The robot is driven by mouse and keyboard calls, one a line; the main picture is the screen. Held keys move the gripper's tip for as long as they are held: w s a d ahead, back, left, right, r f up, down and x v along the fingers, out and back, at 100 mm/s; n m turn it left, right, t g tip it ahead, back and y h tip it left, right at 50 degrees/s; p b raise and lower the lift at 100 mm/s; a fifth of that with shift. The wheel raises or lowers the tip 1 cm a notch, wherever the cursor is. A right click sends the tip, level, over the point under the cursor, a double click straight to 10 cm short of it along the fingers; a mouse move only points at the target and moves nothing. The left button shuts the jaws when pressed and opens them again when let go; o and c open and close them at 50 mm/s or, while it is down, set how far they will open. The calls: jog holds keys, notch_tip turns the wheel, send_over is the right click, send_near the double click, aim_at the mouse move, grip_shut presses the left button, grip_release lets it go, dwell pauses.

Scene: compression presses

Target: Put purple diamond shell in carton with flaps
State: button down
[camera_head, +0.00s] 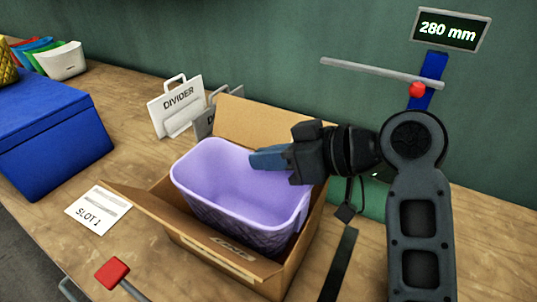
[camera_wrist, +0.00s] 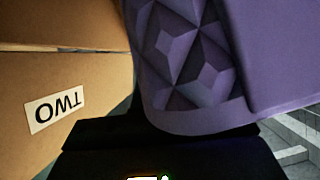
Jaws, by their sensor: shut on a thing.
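The purple diamond shell (camera_head: 235,185) is an open lilac bin with a diamond pattern on its outer wall. It sits partly down inside the carton with flaps (camera_head: 190,232), tilted a little, with its rim above the carton walls. My gripper (camera_head: 268,159) is shut on the shell's right rear rim. In the wrist view the shell (camera_wrist: 185,60) fills the upper right, beside a cardboard face (camera_wrist: 75,80) with a label reading TWO. The carton's front and rear flaps stand open. The shell's base is hidden by the carton.
A blue box (camera_head: 45,140) stands at the left, with several coloured shells (camera_head: 60,60) behind it. White divider boards (camera_head: 178,105) stand behind the carton. A SLOT 1 card (camera_head: 98,209) and a red-handled lever (camera_head: 112,273) lie left. A 280 mm display (camera_head: 448,30) is at upper right.

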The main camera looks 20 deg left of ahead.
jog(key=shift+f, duration=0.4)
jog(key=shift+f+b, duration=0.2)
jog(key=shift+b, duration=0.15)
jog(key=c, duration=1.2)
grip_release()
jog(key=shift+c, duration=0.2)
jog(key=shift+r, duration=0.3)
jog(key=v, duration=1.2)
jog(key=shift+r, duration=0.35)
